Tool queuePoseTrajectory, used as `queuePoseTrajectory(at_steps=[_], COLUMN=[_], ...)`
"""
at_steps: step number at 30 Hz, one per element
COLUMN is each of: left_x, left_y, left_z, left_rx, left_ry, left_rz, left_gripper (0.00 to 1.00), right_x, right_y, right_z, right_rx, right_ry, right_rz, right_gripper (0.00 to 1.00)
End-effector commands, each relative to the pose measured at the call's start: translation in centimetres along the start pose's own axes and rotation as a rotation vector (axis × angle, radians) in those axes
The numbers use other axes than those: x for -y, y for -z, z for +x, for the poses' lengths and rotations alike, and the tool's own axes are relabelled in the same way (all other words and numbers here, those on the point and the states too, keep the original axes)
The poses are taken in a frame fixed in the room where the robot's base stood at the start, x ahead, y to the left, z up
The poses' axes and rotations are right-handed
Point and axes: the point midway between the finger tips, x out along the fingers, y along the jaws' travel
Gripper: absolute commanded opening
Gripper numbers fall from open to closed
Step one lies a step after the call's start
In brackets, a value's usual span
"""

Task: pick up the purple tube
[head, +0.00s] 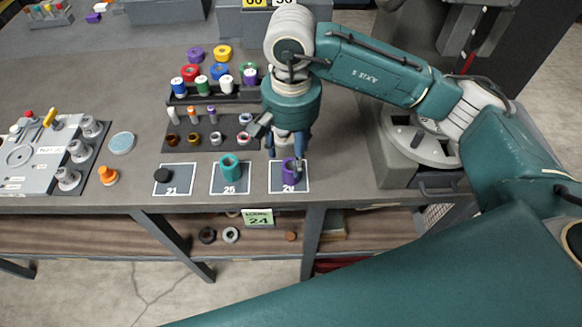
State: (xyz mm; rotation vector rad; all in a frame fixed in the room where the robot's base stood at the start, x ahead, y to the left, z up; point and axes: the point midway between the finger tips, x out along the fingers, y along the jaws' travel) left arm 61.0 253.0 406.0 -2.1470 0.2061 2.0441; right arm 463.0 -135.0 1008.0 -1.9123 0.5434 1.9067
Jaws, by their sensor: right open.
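A purple tube (288,172) stands in the rightmost white-outlined square (303,188) near the table's front edge. My right gripper (286,160) points down at it from above. Its blue fingers are apart, and one passes beside the tube on the right. The fingers and wrist hide part of the tube's top, and I cannot tell whether they touch it. My left gripper is not in view.
Behind are a dark rack (212,97) of small bottles and a mat (179,151) with small parts. A grey fixture (35,155) stands far left.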

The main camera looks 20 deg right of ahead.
Motion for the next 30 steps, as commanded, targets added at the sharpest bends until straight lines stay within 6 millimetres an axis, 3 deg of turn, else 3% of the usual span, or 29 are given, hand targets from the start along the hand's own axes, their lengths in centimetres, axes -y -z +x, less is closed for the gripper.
queuePoseTrajectory(at_steps=[4, 12, 20, 28, 30], left_x=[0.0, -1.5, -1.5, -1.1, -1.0], left_y=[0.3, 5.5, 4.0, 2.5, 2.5], left_z=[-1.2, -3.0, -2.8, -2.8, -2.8], left_rx=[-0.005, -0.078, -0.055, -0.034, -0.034], left_ry=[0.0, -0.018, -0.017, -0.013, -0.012], left_rz=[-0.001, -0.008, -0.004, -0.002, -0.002], left_gripper=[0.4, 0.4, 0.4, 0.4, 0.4], right_x=[-0.1, 0.1, 0.1, 0.1, 0.1], right_y=[-0.3, -0.5, -0.4, -0.5, -0.5], right_z=[1.1, 4.9, 5.4, 5.3, 5.3], right_rx=[0.005, 0.003, 0.0, 0.0, 0.0], right_ry=[-0.003, 0.0, 0.001, 0.001, 0.002], right_rz=[0.0, 0.0, 0.0, 0.0, 0.0], right_gripper=[0.55, 0.55, 0.55, 0.05, 0.02])
